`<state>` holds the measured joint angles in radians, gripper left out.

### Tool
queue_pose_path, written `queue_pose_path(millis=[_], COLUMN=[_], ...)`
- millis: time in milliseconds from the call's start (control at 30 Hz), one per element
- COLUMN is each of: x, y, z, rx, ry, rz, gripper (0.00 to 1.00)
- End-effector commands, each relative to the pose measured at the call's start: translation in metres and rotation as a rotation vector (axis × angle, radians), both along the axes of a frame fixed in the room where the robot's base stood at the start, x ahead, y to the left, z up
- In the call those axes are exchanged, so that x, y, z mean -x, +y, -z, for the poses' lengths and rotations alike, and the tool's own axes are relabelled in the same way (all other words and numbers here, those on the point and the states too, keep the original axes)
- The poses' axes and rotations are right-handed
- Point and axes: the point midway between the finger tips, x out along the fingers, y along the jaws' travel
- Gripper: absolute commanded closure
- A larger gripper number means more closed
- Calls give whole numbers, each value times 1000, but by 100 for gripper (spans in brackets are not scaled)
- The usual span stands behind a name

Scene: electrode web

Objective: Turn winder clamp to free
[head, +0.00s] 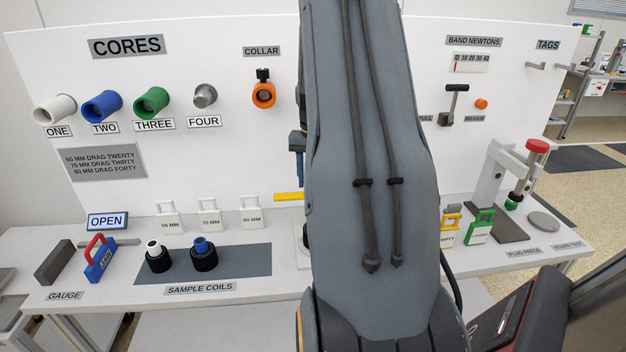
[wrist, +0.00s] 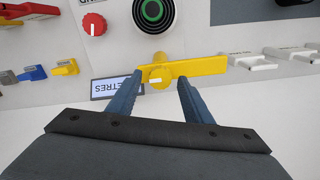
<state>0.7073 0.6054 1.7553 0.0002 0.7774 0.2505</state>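A yellow lever with a round hub, which looks like the winder clamp (wrist: 203,68), shows in the wrist view. Its long arm runs to the right from the hub, which bears a short white mark. I see no readable label on it. A yellow bar (head: 289,197), perhaps the same lever, shows in the head view beside my arm, which hides the rest. My gripper (wrist: 160,78) is open, with one blue finger on each side of the yellow hub. I cannot tell whether either finger touches it.
In the wrist view, a red knob (wrist: 94,24), a green-and-black round part (wrist: 153,12) and an upside-down METRES display (wrist: 117,87) are near the lever. The head view shows sample coils (head: 204,254) on the bench.

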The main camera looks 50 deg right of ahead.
Motion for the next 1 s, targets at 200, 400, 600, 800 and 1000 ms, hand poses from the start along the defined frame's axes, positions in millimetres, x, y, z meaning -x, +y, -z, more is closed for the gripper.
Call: queue_pose_path(millis=[200, 400, 600, 800, 1000], x=[0, -1, -1, 0, 0], y=[0, 0, 0, 0, 0], z=[-3, -31, -62, -76, -78], rx=[-1, 2, 1, 0, 0], ry=[1, -3, -2, 0, 0], rz=[-1, -1, -1, 0, 0], gripper=[54, 54, 54, 54, 54])
